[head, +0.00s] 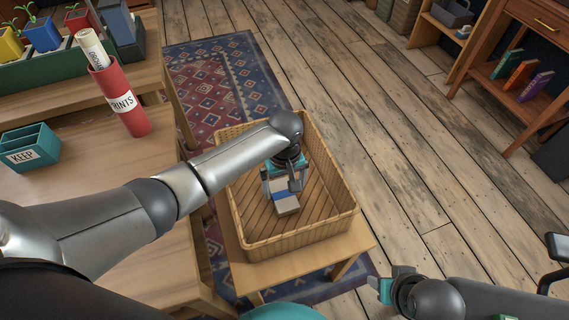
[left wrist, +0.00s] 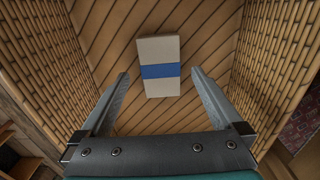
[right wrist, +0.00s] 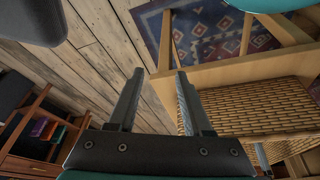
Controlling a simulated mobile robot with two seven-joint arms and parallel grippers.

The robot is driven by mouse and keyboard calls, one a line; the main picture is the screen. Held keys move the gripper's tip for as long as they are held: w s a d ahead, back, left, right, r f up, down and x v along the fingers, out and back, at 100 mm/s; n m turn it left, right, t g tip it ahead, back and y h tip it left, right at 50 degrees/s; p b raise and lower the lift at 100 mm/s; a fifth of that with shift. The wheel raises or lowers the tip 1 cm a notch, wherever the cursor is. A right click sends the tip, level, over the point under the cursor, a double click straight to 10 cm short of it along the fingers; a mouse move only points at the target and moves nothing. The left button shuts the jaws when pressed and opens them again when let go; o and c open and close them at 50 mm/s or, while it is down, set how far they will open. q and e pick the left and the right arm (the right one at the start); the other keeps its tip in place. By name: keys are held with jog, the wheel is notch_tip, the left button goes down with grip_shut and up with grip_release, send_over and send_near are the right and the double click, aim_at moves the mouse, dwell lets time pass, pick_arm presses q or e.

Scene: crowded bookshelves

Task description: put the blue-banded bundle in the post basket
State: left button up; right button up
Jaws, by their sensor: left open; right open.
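The blue-banded bundle (left wrist: 160,66) is a pale block with a blue band around its middle. In the left wrist view it lies on the slatted floor of the post basket (left wrist: 210,110), apart from both fingers. In the head view the bundle (head: 287,206) shows below my left gripper (head: 284,190), inside the wicker basket (head: 290,243). My left gripper is open and empty, reaching down into the basket over the bundle. My right gripper (head: 392,285) is open and empty, outside the basket to the right; its fingers also show in the right wrist view (right wrist: 157,95).
The basket stands on a low wooden table (head: 262,275). On the left table are a red PRINTS tube (head: 119,98), a teal KEEP box (head: 30,148) and a green planter (head: 40,75). A patterned rug (head: 215,85) and open plank floor lie beyond. Shelves stand at the right.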

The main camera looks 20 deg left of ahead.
aim_at(285, 197)
pick_arm(q)
notch_tip(285, 197, up, 7)
jog(key=p, duration=0.4)
jog(key=shift+r, duration=0.2)
pick_arm(e)
jog(key=s+f+g, duration=0.1)
jog(key=s+f, duration=0.2)
jog(key=f, duration=0.5)
jog(key=shift+s+d+g, duration=0.3)
jog(key=shift+s, duration=0.05)
jog(key=shift+f, duration=0.1)
